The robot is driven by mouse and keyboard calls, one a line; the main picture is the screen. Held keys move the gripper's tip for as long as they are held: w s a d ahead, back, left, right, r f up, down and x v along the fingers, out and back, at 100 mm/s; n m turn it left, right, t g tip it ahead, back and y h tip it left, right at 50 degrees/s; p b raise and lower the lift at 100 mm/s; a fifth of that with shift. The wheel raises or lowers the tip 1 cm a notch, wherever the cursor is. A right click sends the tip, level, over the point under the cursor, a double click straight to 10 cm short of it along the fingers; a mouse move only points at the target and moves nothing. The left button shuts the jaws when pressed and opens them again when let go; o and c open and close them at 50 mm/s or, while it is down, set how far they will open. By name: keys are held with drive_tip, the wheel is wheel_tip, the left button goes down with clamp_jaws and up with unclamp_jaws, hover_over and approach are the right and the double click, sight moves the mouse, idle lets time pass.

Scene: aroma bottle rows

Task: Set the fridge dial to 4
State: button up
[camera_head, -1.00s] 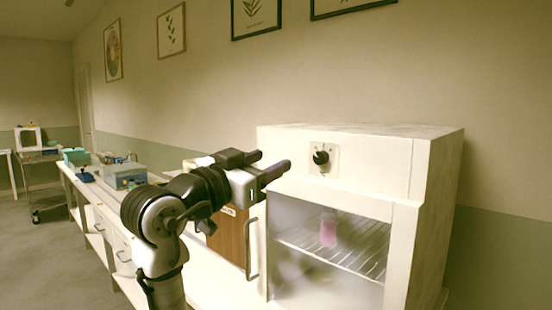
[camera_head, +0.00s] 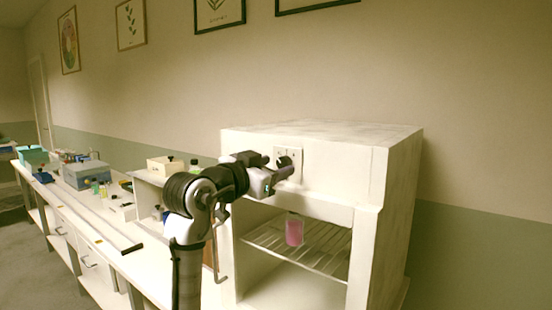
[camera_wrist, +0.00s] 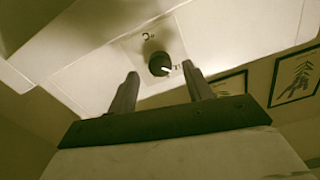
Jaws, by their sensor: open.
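The fridge (camera_head: 399,190) is a white box on the counter with a small dial plate on its upper front. The black dial (camera_wrist: 158,64) has a white pointer line that points to the lower right in the wrist view; the plate's marks are too blurred to read. In the head view the dial (camera_head: 293,154) is partly hidden by my gripper. My gripper (camera_head: 282,168) is open and empty, close in front of the plate. In the wrist view its fingers (camera_wrist: 160,71) stand either side of the dial's line, with the dial just beyond the tips; I see no contact.
A pink bottle (camera_head: 294,231) stands on the wire rack (camera_head: 325,257) inside the fridge. To the left, the long counter (camera_head: 108,231) holds a grey-blue box (camera_head: 86,175), a wooden box (camera_head: 164,166) and small bottles. Framed pictures hang on the wall above.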

drive_tip(key=shift+x, duration=0.8)
drive_tip(key=shift+c, duration=0.4)
drive_tip(key=c, duration=0.9)
